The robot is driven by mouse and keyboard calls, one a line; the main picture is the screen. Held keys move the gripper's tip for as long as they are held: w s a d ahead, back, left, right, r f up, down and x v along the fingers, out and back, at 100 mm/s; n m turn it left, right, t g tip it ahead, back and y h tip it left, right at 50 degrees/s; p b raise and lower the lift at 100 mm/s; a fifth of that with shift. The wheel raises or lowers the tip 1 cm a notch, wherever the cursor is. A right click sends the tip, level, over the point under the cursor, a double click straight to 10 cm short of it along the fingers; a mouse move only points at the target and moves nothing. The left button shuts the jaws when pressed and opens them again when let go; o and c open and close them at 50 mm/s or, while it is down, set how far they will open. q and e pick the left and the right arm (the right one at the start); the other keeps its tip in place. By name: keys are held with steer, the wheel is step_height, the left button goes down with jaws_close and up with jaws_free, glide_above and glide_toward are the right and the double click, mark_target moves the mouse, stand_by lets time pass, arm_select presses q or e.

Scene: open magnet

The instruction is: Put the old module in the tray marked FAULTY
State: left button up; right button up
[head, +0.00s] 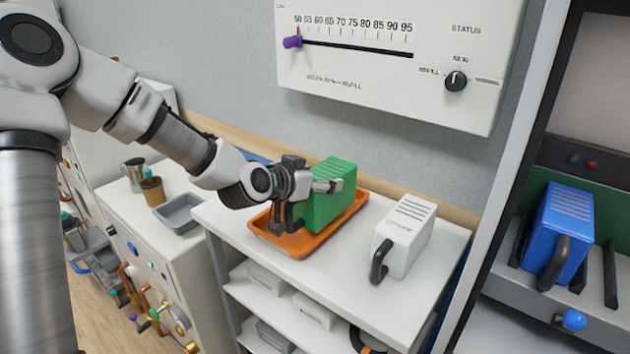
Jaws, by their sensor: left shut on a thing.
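A green module (333,197) with slots on top stands upright in or just above an orange tray (300,244); I cannot tell whether its base touches the tray floor. My left gripper (300,198) is shut on the green module at its handle side, and the fingers partly hide that side. No FAULTY marking is readable on the orange tray. A white module (403,238) with a black handle stands on the white bench top to the right. A blue module (559,236) with a dark handle sits in the rack at the far right. My right gripper is not in view.
The white bench (340,278) has open shelves below holding pale boxes. A grey tray (180,213), a metal mug (133,175) and a brown cup (153,191) stand to the left. A wall panel (395,70) with a slider and knob hangs above. The rack frame (520,130) rises at right.

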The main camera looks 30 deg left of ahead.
mark_target(312, 169)
arm_select(q)
steer(key=shift+w+a, duration=1.1)
steer(key=shift+w, duration=0.05)
steer(key=shift+w+a, duration=0.2)
steer(key=shift+a, duration=0.15)
steer(key=f, duration=0.3)
steer(key=shift+w+a+f, duration=0.25)
steer(key=shift+w+f, duration=0.1)
steer(key=shift+f, duration=0.05)
steer(key=shift+s+r, duration=0.1)
steer(key=o, duration=1.5)
steer(key=shift+f, duration=0.2)
steer(key=shift+o, duration=0.2)
